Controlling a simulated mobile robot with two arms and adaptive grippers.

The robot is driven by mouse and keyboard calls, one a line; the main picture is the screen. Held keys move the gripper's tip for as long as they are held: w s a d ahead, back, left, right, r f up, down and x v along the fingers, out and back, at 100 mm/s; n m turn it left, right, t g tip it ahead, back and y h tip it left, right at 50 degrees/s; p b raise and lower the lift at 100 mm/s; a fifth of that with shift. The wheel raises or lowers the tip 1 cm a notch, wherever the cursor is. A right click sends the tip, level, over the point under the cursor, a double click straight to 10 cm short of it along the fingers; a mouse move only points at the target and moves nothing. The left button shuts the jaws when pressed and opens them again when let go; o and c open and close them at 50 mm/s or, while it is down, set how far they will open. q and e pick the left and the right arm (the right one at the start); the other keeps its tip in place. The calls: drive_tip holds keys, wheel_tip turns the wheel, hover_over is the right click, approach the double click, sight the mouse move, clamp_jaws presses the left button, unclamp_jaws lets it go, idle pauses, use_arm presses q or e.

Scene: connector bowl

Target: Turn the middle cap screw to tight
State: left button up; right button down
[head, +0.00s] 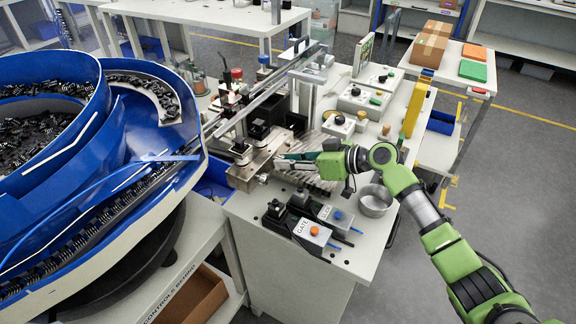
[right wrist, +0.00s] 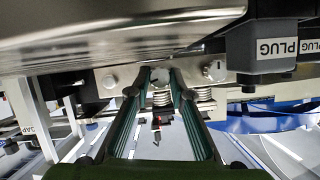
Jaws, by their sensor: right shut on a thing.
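In the head view my right gripper (head: 284,161) reaches the metal block (head: 250,172) from the right. The fingers hide the cap screw there, and its turn angle cannot be told. My left gripper is not in view.
A blue bowl feeder (head: 110,190) full of dark connectors stands at the left. Boxes marked GATE (head: 309,233) and CLICK (head: 335,216) lie at the bench front. A metal cup (head: 374,202) stands below my right arm. A PLUG box (right wrist: 262,50) is close by in the wrist view.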

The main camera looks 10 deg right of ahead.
idle(0.3)
drive_tip(key=c, duration=1.8)
unclamp_jaws()
drive_tip(key=shift+d, duration=0.15)
drive_tip(key=v, duration=1.2)
drive_tip(key=shift+w, duration=0.1)
